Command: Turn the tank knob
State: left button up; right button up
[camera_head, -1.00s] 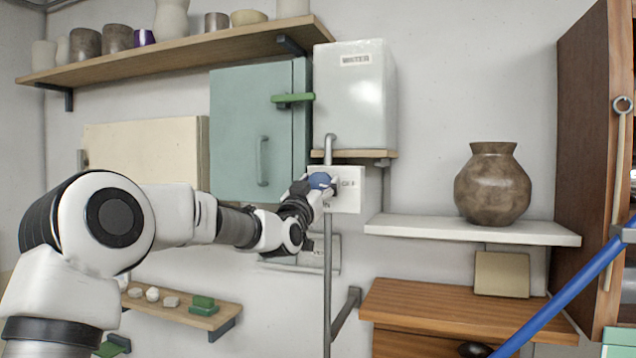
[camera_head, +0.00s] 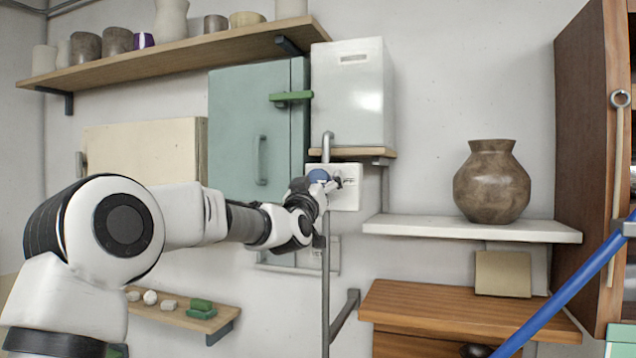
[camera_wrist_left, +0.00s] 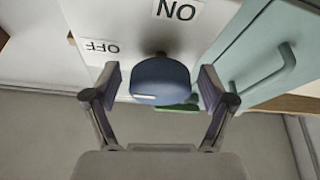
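The blue tank knob (camera_head: 319,176) sits on a white wall plate (camera_head: 347,194) under the white water tank (camera_head: 352,95). My left gripper (camera_wrist_left: 161,88) is open, with its two fingers on either side of the knob (camera_wrist_left: 160,80) and a gap showing on both sides. The knob has a short white mark on its face. In the left wrist view, upside down, the OFF label (camera_wrist_left: 101,47) is left of the knob and the ON label (camera_wrist_left: 178,10) is above it. In the head view, the gripper partly hides the plate. My right gripper is not in view.
A teal cabinet (camera_head: 235,140) with a green latch (camera_head: 291,96) is left of the tank. A vertical grey pipe (camera_head: 326,270) runs below the plate. A brown vase (camera_head: 491,183) stands on a white shelf (camera_head: 470,229) at right. A blue pole (camera_head: 570,290) slants across the lower right.

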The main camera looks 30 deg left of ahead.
pick_arm(q)
jog(key=v, duration=0.7)
jog(key=shift+f, duration=0.2)
jog(key=shift+s, duration=0.2)
dwell(0.7)
